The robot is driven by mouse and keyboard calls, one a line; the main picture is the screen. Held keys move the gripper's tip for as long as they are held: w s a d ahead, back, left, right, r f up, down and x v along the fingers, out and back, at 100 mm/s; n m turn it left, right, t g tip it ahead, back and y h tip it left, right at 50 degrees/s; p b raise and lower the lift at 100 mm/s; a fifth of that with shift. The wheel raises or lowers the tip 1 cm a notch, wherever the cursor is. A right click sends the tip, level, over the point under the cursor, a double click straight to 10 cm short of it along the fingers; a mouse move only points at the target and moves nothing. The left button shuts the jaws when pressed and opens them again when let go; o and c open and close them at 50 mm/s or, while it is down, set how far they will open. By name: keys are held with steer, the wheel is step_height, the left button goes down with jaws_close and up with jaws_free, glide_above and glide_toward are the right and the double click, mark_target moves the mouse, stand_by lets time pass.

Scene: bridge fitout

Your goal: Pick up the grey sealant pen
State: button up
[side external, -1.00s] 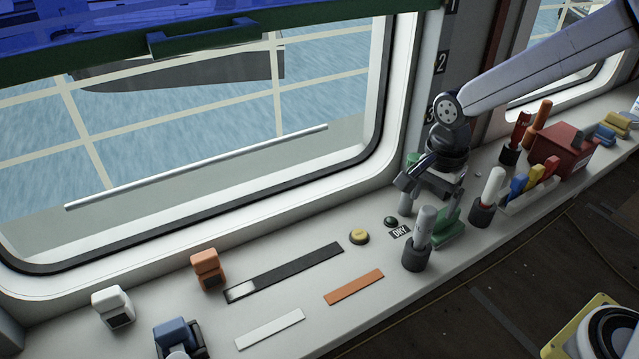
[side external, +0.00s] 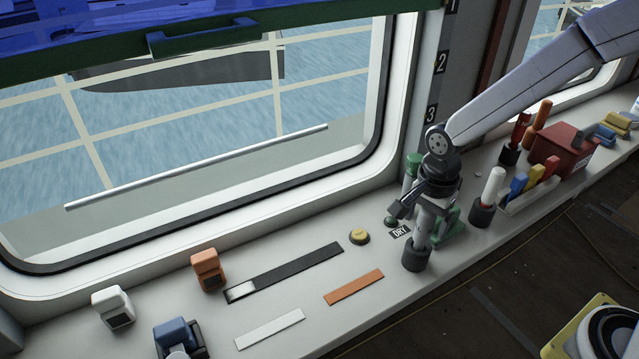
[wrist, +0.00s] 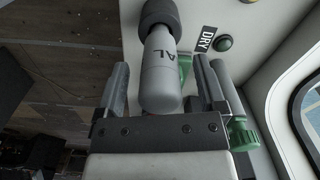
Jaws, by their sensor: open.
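The grey sealant pen (side external: 422,226) stands upright in a dark round holder (side external: 415,257) on the white sill. In the wrist view the pen (wrist: 160,75) shows the letters "AL" and lies between the fingers, its lower end in the dark holder (wrist: 159,14). My gripper (wrist: 162,85) is open, with one finger on each side of the pen. Gaps show beside the pen, wider on the right. In the side view my gripper (side external: 412,205) is at the upper part of the pen and hides its top.
A "DRY" label (side external: 400,231), a green button (side external: 391,221) and a yellow button (side external: 359,236) are nearby. A white pen (side external: 493,186) stands in another holder to the right. The sill's front edge is close.

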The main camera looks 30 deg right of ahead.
jaws_close()
steer(key=shift+r, duration=0.2)
stand_by(0.3)
steer(key=shift+r, duration=4.85)
